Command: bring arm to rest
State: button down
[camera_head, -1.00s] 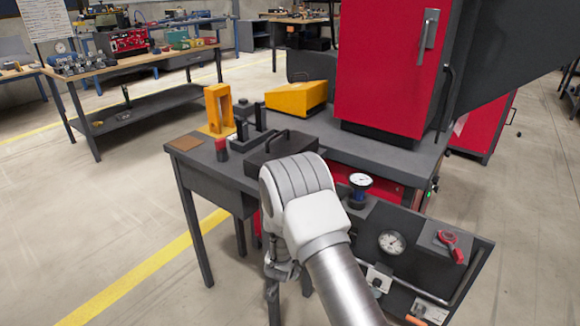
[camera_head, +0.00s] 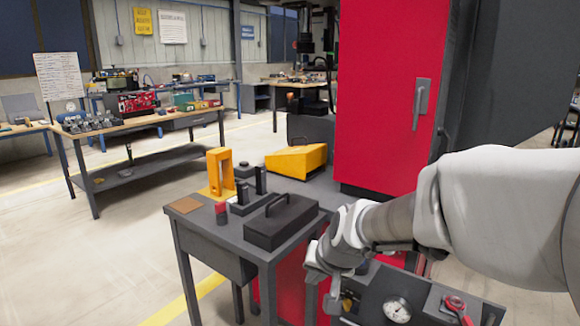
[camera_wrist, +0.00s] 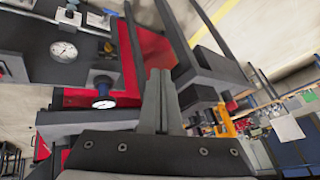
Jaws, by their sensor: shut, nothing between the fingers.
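My gripper shows in the wrist view (camera_wrist: 160,85), with its two grey fingers together and nothing between them. In the head view my arm reaches in from the right, and its wrist end hangs in front of the table's right part. I cannot make out the fingers there. The gauge panel (camera_head: 385,308) lies just below and right of my wrist in the head view. In the wrist view the panel's dial gauge (camera_wrist: 64,51) is at the upper left, and a second small gauge with a blue collar (camera_wrist: 103,101) is left of the fingers.
A red cabinet (camera_head: 385,95) stands behind. A workbench (camera_head: 110,143) is at the far left, with open floor before it.

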jog(key=s+d+r+n+h, duration=0.1)
jog(key=s+d+r, duration=0.15)
jog(key=s, duration=0.45)
jog(key=s+d+r+h, duration=0.1)
jog(key=s+d+r, duration=0.1)
jog(key=s+d, duration=0.35)
jog(key=s+d+r+n, duration=0.1)
jog(key=s+r, duration=0.1)
jog(key=s, duration=0.7)
notch_tip(320, 180, up, 23)
jog(key=p, duration=2.3)
jog(key=shift+r+g, duration=0.15)
jog(key=shift+g, duration=0.25)
